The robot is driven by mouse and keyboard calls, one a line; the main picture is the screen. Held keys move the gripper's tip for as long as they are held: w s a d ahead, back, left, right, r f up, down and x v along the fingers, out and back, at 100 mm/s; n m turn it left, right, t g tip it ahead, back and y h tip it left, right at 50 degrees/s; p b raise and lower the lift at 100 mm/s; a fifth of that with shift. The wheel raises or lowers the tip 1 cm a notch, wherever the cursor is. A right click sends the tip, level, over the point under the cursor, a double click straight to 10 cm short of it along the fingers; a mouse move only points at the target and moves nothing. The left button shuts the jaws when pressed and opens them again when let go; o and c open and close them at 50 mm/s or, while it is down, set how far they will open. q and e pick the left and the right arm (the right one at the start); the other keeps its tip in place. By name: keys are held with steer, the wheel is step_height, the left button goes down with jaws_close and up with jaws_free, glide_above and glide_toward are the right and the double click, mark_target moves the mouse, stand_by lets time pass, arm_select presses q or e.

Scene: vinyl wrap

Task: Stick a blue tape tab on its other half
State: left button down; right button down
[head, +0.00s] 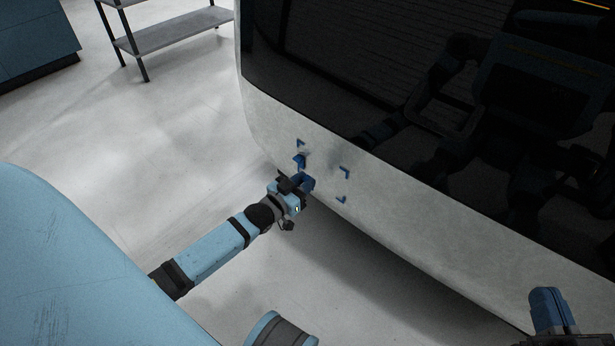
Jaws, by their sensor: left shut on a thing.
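Small blue corner marks show on the pale panel (385,185) below the dark glass: an upper one (300,142), a right one (345,172) and a lower right one (341,199). A blue tape tab (299,160) sits just below the upper mark, with a dark shadow beside it. My left gripper (305,182) is at the panel just below the tab, shut on it, and its fingers hide the panel behind. Whether the tab touches the panel is unclear.
The dark glass (330,60) above the panel mirrors my body. A grey metal shelf (170,35) and a blue cabinet (35,38) stand at the back left. The pale floor (170,130) between them and the panel is clear.

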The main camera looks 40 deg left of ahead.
arm_select(q)
steer(key=shift+s+a+p, duration=0.15)
steer(key=shift+s+p, duration=0.45)
steer(key=shift+s, duration=0.45)
steer(key=shift+s+a+p, duration=0.15)
steer(key=shift+s+p, duration=0.4)
steer(key=shift+s, duration=0.5)
